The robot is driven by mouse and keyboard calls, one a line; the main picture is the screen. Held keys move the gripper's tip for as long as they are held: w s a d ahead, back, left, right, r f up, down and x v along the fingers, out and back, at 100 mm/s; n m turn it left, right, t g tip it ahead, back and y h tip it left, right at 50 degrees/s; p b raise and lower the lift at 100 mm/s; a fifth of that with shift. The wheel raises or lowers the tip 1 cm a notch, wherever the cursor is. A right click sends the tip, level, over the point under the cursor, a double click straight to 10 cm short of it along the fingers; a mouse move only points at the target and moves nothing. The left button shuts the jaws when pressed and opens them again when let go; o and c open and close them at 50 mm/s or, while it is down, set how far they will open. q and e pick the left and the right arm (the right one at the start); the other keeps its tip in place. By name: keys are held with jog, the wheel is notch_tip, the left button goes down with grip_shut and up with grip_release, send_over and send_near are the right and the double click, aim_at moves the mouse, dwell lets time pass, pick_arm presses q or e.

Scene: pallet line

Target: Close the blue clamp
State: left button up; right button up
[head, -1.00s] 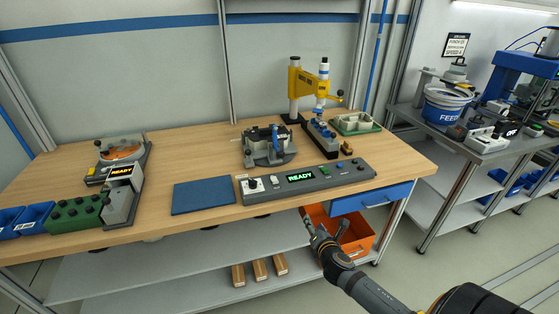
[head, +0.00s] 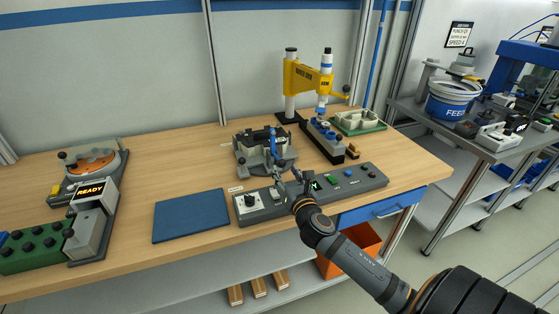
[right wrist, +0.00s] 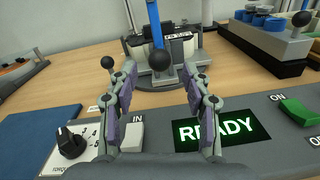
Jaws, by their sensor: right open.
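The blue clamp (head: 273,144) is a blue lever standing up from a grey fixture (head: 254,160) on the wooden bench. My right gripper (head: 291,180) is over the control panel, just in front of the fixture. In the right wrist view my right gripper (right wrist: 148,70) is open, and the knob appears between its fingertips, beyond them. I cannot see any contact. My left gripper is not in view.
The control panel (head: 362,184) with its READY display (right wrist: 222,129) runs along the bench front under my right gripper. A blue mat (head: 191,215) lies to the left. A yellow press (head: 303,78) stands behind right. Bare bench lies left of the fixture.

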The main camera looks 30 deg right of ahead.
aim_at(280, 162)
jog(key=x, duration=0.6)
jog(key=shift+a, duration=0.1)
jog(key=shift+w+p, duration=0.15)
jog(key=shift+p, duration=0.15)
jog(key=shift+f, duration=0.1)
jog(key=c, duration=0.5)
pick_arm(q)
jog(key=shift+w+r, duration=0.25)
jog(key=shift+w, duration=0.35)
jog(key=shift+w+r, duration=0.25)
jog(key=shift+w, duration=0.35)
pick_arm(e)
grip_shut()
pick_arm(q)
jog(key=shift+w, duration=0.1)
